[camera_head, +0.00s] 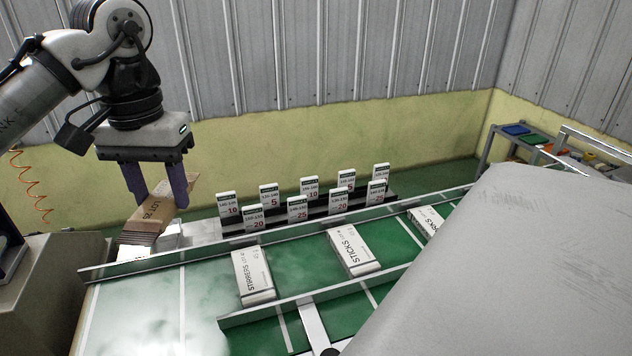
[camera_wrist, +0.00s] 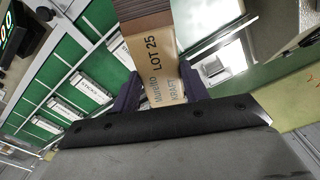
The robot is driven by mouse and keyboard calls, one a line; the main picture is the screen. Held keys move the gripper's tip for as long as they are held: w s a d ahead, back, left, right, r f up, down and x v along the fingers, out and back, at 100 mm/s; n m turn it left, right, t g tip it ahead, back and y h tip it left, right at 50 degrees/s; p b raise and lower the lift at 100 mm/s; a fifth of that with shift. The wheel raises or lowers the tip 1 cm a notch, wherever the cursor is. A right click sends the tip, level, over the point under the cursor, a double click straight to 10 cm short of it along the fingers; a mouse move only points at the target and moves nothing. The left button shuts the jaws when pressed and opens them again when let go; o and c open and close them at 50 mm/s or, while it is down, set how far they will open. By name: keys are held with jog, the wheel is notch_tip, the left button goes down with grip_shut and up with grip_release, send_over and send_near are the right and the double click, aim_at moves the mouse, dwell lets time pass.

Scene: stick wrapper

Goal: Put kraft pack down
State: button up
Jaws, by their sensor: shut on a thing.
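The kraft pack (camera_head: 152,217) is a brown, long pack with dark print. It is held between the two purple fingers of my gripper (camera_head: 156,192), at the left of the head view. In the wrist view the kraft pack (camera_wrist: 158,68) reads "LOT 25" and "KRAFT" and sits between the fingertips of my gripper (camera_wrist: 160,90). My gripper is shut on it. In the head view the pack is tilted and appears just above or against white items (camera_head: 150,243) beside the conveyor's far rail. I cannot tell whether it touches them.
A green conveyor (camera_head: 300,270) with metal rails carries white packs, including a "STIRRERS" pack (camera_head: 253,275) and a "STICKS" pack (camera_head: 352,250). Several white number cards (camera_head: 298,209) stand on a dark rack behind it. A large grey surface (camera_head: 530,260) blocks the right foreground.

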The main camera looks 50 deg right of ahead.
aim_at(197, 296)
jog(key=shift+s, duration=0.1)
notch_tip(197, 296, down, 20)
jog(key=shift+p, duration=0.3)
dwell(0.3)
jog(key=o, duration=1)
jog(key=shift+f, duration=0.15)
